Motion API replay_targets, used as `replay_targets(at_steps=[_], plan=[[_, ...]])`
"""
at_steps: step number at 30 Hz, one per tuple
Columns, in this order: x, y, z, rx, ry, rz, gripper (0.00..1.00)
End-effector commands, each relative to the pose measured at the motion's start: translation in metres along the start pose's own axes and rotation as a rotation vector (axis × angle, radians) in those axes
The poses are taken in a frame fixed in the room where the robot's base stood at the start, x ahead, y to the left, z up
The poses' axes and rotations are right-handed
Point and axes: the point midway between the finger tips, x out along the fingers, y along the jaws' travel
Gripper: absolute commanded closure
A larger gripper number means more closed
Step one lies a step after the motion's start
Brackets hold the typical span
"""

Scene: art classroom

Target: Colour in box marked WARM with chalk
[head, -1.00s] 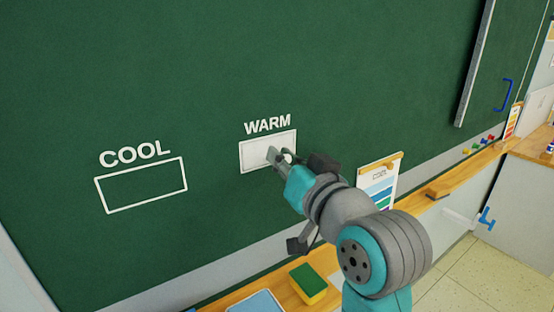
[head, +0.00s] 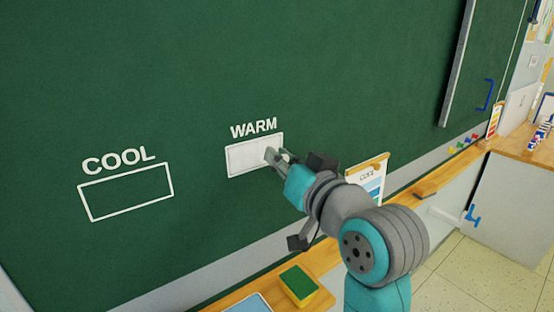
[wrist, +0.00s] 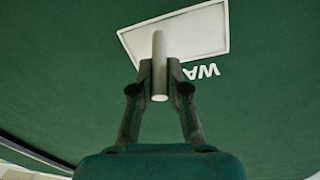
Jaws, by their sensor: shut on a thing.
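The WARM box (head: 250,156) on the green chalkboard is filled with white chalk and has a white outline; its label stands above it. In the wrist view the WARM box (wrist: 200,32) appears upside down, mostly pale white inside. My gripper (head: 278,158) is at the box's right end in the head view. It is shut on a white chalk stick (wrist: 159,50), which points toward the board over the box. I cannot tell whether the chalk tip touches the board. The COOL box (head: 126,191) to the left is an outline with plain green inside.
A wooden ledge (head: 320,262) runs along the board's lower edge. A green and yellow sponge (head: 298,284) and a blue-topped item (head: 248,303) lie on it. A colour chart (head: 368,178) stands right of my gripper, behind my arm. The board above the boxes is clear.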

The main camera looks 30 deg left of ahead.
Motion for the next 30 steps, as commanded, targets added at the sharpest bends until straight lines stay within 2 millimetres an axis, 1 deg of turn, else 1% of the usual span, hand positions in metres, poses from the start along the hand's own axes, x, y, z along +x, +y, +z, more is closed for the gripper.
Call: replay_targets(at_steps=[8, 19, 30], plan=[[0.001, 0.002, -0.001, 0.0, 0.0, 0.0, 1.0], [0.005, 0.016, -0.004, 0.0, 0.0, 0.001, 1.0], [0.006, 0.016, -0.004, 0.001, -0.001, 0.0, 1.0]])
